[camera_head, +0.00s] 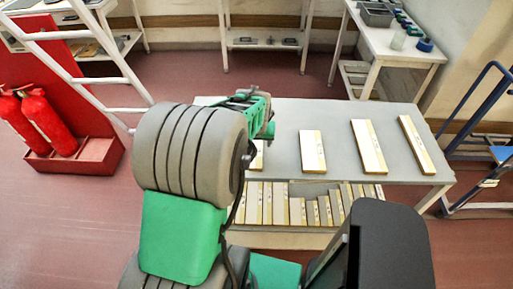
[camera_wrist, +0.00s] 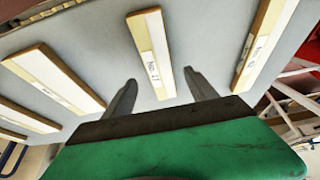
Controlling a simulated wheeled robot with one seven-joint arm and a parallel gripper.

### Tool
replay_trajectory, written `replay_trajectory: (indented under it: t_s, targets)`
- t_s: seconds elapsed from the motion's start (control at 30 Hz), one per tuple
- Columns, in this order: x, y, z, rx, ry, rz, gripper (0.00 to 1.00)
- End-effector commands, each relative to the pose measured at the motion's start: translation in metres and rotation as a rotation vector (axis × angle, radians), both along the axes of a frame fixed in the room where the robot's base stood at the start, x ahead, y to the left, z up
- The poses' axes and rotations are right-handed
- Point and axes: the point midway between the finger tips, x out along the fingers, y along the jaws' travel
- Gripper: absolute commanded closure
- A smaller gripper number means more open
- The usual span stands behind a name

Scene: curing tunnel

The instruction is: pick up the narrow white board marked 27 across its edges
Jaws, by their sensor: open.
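Several white boards with tan edges and small printed labels lie apart on the grey table (camera_head: 285,115). In the wrist view, one narrow white board (camera_wrist: 150,40) lies ahead of my gripper (camera_wrist: 160,76), its near end between the lines of the two fingers. Its label is too small to read surely, so I cannot tell which board is marked 27. Another board (camera_wrist: 262,45) lies to the right and a wider one (camera_wrist: 50,75) to the left. My gripper is open and empty. In the head view my arm hides the fingers and part of the table.
A lower shelf (camera_head: 270,238) under the table holds a row of upright boards. Red extinguishers (camera_head: 45,122) and a white ladder (camera_head: 105,45) stand at left. A blue trolley (camera_head: 470,105) is at right. A side table (camera_head: 400,45) with small containers is behind.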

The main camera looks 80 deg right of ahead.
Motion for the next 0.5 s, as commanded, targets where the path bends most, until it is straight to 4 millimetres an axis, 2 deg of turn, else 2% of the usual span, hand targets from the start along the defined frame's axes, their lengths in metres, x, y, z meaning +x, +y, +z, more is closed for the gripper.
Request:
replay_trajectory:
  t_s: [0.23, 0.47, 0.5]
  targets:
    - [0.003, -0.015, -0.036, 0.003, 0.0, 0.001, 0.34]
    - [0.003, -0.017, -0.039, 0.0, 0.0, 0.0, 0.34]
    - [0.003, -0.017, -0.039, 0.0, 0.0, 0.001, 0.36]
